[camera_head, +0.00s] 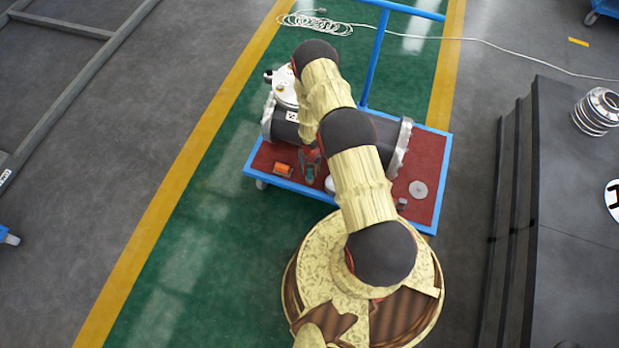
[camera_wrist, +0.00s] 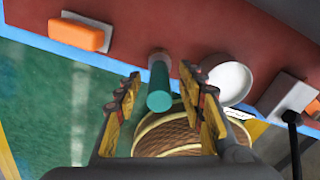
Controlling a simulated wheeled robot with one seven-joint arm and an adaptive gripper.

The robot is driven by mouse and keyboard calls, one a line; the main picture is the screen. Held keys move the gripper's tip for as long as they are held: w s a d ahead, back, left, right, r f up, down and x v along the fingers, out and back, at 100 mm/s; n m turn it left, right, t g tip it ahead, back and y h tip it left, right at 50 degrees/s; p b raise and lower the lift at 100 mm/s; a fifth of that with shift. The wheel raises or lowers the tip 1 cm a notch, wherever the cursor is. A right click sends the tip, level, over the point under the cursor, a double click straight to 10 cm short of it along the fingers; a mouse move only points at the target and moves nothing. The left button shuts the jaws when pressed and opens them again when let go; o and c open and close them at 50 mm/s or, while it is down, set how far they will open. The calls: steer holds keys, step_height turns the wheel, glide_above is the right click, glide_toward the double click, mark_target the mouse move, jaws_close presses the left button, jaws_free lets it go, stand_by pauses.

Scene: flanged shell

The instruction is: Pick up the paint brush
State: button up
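In the wrist view a teal rod-like thing (camera_wrist: 159,88), which looks like the paint brush's handle, points up toward the camera from the red cart top. Its far end looks grey, and no bristles show. My gripper (camera_wrist: 160,74) is open, with one finger on each side of the teal thing and a visible gap on both sides. In the head view my gripper (camera_head: 311,165) is low over the cart's left part, right of an orange object. I cannot pick out the brush clearly there.
The orange object (camera_head: 284,169) lies on the red, blue-edged cart (camera_head: 262,160). A round white dish (camera_wrist: 232,78) and a grey block (camera_wrist: 287,96) are close right in the wrist view. The dark flanged shell (camera_head: 285,129) lies behind. A grey disc (camera_head: 418,189) is at right.

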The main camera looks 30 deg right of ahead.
step_height(320, 180, down, 3)
steer(key=shift+b, duration=0.45)
steer(key=shift+r, duration=0.1)
jaws_close()
